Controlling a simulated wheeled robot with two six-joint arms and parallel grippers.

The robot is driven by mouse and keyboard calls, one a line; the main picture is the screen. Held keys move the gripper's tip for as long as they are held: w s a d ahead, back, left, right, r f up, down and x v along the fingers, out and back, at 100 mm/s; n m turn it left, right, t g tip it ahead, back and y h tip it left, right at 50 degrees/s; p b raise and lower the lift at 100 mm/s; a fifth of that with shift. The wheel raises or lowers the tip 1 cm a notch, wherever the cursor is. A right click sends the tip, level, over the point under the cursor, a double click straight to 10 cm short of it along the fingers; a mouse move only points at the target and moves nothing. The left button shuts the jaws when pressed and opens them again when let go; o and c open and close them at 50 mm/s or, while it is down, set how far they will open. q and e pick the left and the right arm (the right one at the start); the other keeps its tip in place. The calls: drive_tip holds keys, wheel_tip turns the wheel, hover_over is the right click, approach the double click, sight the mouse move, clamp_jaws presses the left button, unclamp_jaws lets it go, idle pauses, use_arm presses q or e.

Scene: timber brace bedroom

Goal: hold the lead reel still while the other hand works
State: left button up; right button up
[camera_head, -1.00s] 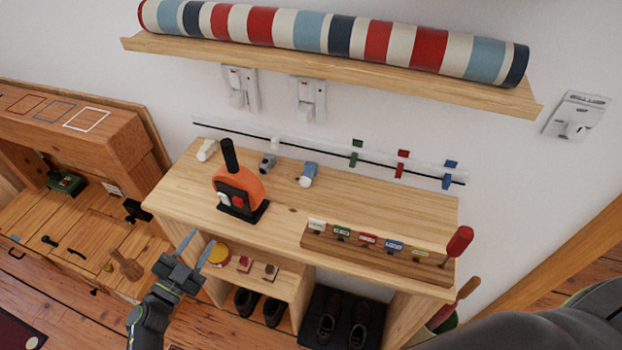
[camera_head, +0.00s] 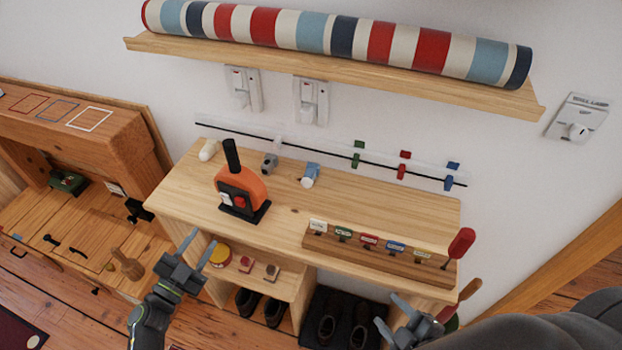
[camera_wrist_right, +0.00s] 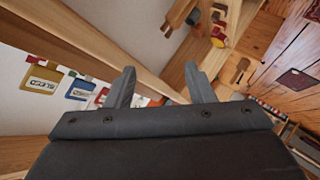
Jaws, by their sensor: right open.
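The lead reel (camera_head: 241,190), orange with a black upright handle and a dark front bearing a white and a red part, stands on the left part of the wooden bench top. My left gripper (camera_head: 198,247) is open and empty, in front of and below the reel, apart from it. My right gripper (camera_head: 388,314) is open and empty low in front of the bench's right part, far from the reel. Its two spread fingers also show in the right wrist view (camera_wrist_right: 159,82), with nothing between them.
A wooden rack (camera_head: 380,247) with several coloured tags and a red-handled screwdriver (camera_head: 460,245) stand at the bench's front right. A grey piece (camera_head: 269,163), a blue-and-white piece (camera_head: 310,175) and a white piece (camera_head: 208,150) lie behind. The bench middle is clear.

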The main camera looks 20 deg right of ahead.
drive_tip(key=w+d+r+m+t+h, duration=0.1)
drive_tip(key=d+r+m, duration=0.1)
drive_tip(key=r, duration=0.4)
drive_tip(key=w+d+r+m+t+h, duration=0.1)
drive_tip(key=w+d+r+m+t, duration=0.1)
drive_tip(key=r, duration=0.4)
drive_tip(key=w+a+y, duration=0.2)
drive_tip(key=w, duration=0.1)
drive_tip(key=w+a+m+y, duration=0.1)
drive_tip(key=w+a+y, duration=0.1)
drive_tip(key=w, duration=0.2)
drive_tip(key=w+a+m+y, duration=0.1)
drive_tip(key=w+a+y, duration=0.1)
drive_tip(key=w, duration=0.2)
drive_tip(key=shift+w+a+r+g, duration=0.2)
drive_tip(key=shift+a+r+g, duration=0.05)
drive_tip(key=shift+g, duration=0.15)
drive_tip(key=w+a+r+n+g+y, duration=0.4)
drive_tip(key=w+a+r+g+y, duration=0.2)
drive_tip(key=w+a+r+y, duration=0.4)
drive_tip(key=n, duration=0.3)
approach(241, 168)
drive_tip(key=shift+t, duration=0.3)
drive_tip(key=x, duration=1.1)
drive_tip(key=shift+s+a, duration=0.1)
drive_tip(key=shift+a, duration=0.2)
